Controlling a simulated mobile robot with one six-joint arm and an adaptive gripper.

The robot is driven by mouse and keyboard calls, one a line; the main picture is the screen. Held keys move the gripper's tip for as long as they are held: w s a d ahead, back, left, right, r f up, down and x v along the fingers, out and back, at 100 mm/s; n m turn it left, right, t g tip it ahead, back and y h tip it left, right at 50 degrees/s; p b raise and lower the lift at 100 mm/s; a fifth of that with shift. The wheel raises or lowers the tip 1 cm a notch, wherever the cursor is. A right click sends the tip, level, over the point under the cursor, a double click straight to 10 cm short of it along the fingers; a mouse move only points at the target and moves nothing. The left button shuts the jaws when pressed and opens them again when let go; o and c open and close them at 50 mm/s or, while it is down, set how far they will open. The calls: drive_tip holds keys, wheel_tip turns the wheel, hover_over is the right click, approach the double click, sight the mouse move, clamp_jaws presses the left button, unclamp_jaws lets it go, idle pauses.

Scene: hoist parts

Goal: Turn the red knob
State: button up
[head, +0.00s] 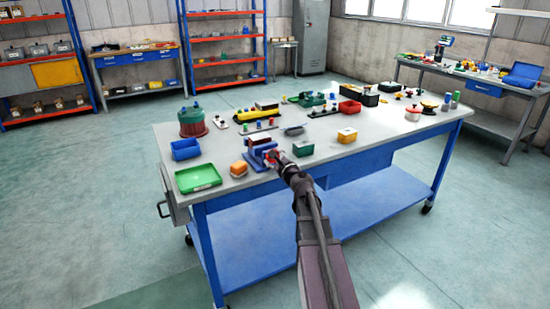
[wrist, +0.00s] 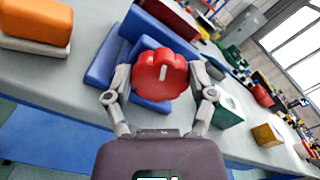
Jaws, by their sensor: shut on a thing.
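The red knob (wrist: 160,74) is a scalloped disc with a short white mark on its face, pointing nearly straight up in the wrist view. It sits on the front of a blue block-like fixture (wrist: 109,62). My gripper (wrist: 160,90) has one finger on each side of the knob and is shut on its rim. In the head view my gripper (head: 275,158) reaches the fixture (head: 257,143) at the table's front edge, and the arm hides most of the knob.
On the grey table (head: 225,150), a green tray (head: 198,177), an orange-topped block (head: 239,168) and a blue bin (head: 185,149) stand left of the fixture.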

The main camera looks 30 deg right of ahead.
drive_tip(key=n, duration=0.7)
drive_tip(key=shift+w+d+f, duration=0.15)
drive_tip(key=shift+w+d, duration=0.05)
drive_tip(key=shift+d, duration=0.05)
drive_tip(key=n, duration=0.3)
drive_tip(key=shift+n, duration=0.4)
drive_tip(key=shift+f+n, duration=0.1)
drive_tip(key=shift+n, duration=1.5)
drive_tip(key=shift+s, duration=0.1)
drive_tip(key=o, duration=1.1)
drive_tip(key=shift+a, duration=0.1)
drive_tip(key=shift+c, duration=0.2)
drive_tip(key=shift+s, duration=0.1)
drive_tip(key=s, duration=1.2)
drive_tip(key=shift+d, duration=0.3)
